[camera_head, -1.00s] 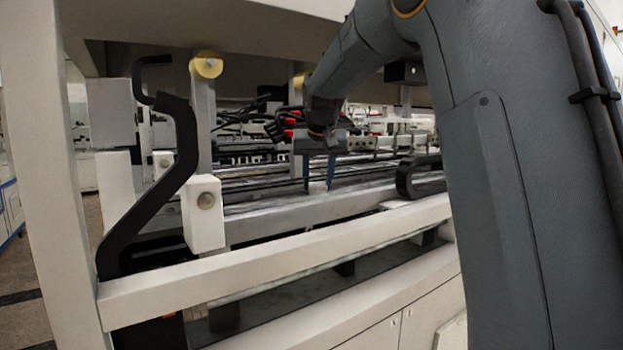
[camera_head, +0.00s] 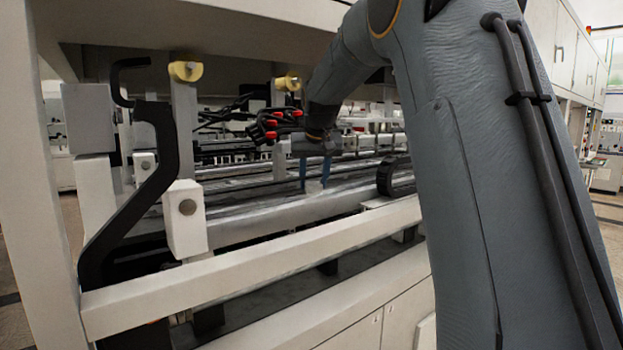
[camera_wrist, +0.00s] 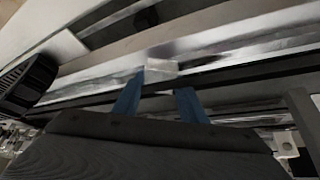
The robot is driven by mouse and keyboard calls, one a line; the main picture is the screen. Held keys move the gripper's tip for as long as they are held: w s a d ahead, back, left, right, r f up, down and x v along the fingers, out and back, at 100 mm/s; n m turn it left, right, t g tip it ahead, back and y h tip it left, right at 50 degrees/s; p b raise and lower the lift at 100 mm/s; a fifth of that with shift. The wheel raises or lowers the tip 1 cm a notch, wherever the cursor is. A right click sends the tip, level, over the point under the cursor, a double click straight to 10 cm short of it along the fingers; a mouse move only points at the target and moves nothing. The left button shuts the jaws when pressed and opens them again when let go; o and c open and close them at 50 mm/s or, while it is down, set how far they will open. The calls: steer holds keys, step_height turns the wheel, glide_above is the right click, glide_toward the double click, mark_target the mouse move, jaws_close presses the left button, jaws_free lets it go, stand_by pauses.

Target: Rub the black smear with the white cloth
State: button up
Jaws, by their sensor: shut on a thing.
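My gripper (camera_head: 316,175) points down inside the machine frame, with its blue fingers just over a long grey metal beam. A small white cloth (camera_head: 315,187) shows between and below the fingertips, at the beam's top surface. In the wrist view the cloth (camera_wrist: 161,67) appears as a small pale block by the left blue finger, and my gripper (camera_wrist: 165,85) is shut on it. The cloth seems to touch the beam, but I cannot tell for sure. I cannot make out the black smear in either view.
A cream rail (camera_head: 250,267) runs along the front of the machine. A black bent bracket (camera_head: 150,190) and a white block (camera_head: 185,219) stand at left. A black cable chain (camera_head: 395,177) lies right of the gripper. A wide beam spans overhead.

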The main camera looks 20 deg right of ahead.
steer(key=shift+a, duration=0.1)
steer(key=shift+s+a+f, duration=0.1)
steer(key=shift+s+a, duration=0.5)
steer(key=shift+a, duration=1.2)
steer(key=shift+s+a+f, duration=0.1)
steer(key=shift+s+a, duration=0.55)
steer(key=shift+a, duration=1.15)
steer(key=shift+s+a, duration=0.6)
steer(key=shift+a, duration=1.2)
steer(key=shift+r, duration=0.1)
steer(key=shift+w+r+p, duration=0.1)
steer(key=shift+r+p, duration=2.5)
steer(key=shift+r, duration=0.5)
